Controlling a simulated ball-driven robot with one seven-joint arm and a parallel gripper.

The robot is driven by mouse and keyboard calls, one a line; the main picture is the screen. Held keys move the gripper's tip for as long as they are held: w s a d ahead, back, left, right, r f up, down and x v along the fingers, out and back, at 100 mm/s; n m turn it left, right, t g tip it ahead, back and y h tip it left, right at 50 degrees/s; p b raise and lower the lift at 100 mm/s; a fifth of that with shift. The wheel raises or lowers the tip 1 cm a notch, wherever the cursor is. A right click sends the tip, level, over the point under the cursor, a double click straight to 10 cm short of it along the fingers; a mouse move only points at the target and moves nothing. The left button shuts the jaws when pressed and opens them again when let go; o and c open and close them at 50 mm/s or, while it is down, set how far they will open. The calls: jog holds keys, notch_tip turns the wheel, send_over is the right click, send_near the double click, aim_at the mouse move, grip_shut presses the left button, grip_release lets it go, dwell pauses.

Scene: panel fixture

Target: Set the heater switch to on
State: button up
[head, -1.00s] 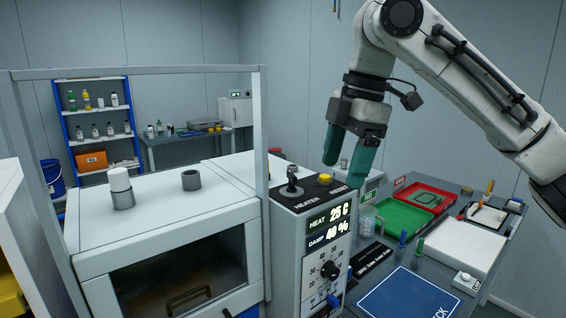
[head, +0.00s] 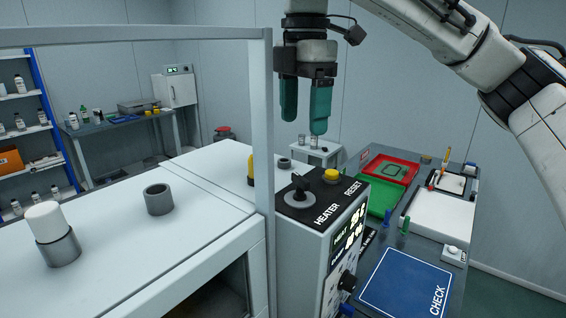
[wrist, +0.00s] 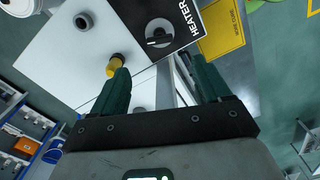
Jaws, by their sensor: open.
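The heater switch (head: 300,188) is a dark knob on a grey round base, on the black top plate of the control box (head: 295,235), beside the white word HEATER. In the wrist view the heater switch (wrist: 158,38) sits ahead of the fingers, with its dark handle lying across the base. My gripper (head: 304,118) is open and empty, with two green fingers pointing down above and behind the switch, apart from it. In the wrist view my gripper (wrist: 162,85) shows its fingers spread on either side. Which setting the switch is at cannot be told.
A yellow RESET button (head: 331,175) sits close to the switch. A grey frame post (head: 262,130) rises just left of the box. A yellow-topped part (head: 251,170) stands behind the post. The bench right holds red (head: 412,165) and green (head: 378,196) trays.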

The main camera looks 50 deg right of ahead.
aim_at(300, 177)
notch_tip(300, 177, down, 11)
jog(key=shift+r, duration=0.15)
dwell(0.4)
jog(key=shift+c, duration=0.2)
jog(key=c, duration=1)
